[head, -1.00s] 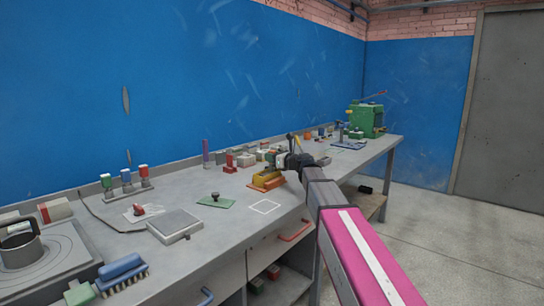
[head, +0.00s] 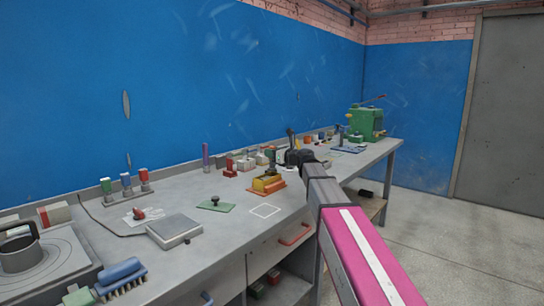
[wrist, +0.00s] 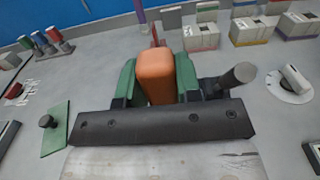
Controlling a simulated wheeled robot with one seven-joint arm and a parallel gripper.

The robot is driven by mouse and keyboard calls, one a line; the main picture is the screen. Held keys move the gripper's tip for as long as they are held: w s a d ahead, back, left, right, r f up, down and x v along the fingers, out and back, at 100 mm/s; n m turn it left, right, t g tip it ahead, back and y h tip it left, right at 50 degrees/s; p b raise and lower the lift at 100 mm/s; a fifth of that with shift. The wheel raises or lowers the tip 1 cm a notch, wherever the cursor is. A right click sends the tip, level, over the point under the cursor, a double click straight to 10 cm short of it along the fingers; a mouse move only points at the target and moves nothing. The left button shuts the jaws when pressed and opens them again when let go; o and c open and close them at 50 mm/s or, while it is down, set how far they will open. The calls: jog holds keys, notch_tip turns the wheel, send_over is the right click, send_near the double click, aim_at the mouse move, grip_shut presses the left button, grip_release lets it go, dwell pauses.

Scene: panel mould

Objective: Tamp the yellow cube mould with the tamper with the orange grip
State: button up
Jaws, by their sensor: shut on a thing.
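The yellow cube mould (head: 268,183) stands on an orange base plate (head: 266,192) near the bench's front edge in the head view. My gripper (head: 297,157) is in the air to its right and above it, dark and small there. In the wrist view my gripper (wrist: 157,84) has its green fingers shut on either side of the tamper's orange grip (wrist: 155,70). The tamper's lower end is hidden behind the gripper in both views. The mould cannot be made out in the wrist view.
A green plate with a black knob (head: 215,206) and a white outlined square (head: 265,211) are left of and in front of the mould. A grey scale (head: 174,230) stands farther left. Several small moulds stand behind. A green machine (head: 366,122) is at the far end.

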jog(key=shift+f, duration=0.1)
jog(key=shift+f, duration=1.7)
jog(key=shift+r, duration=1.8)
jog(key=shift+f, duration=0.1)
jog(key=shift+f, duration=1.7)
jog(key=shift+r, duration=1.8)
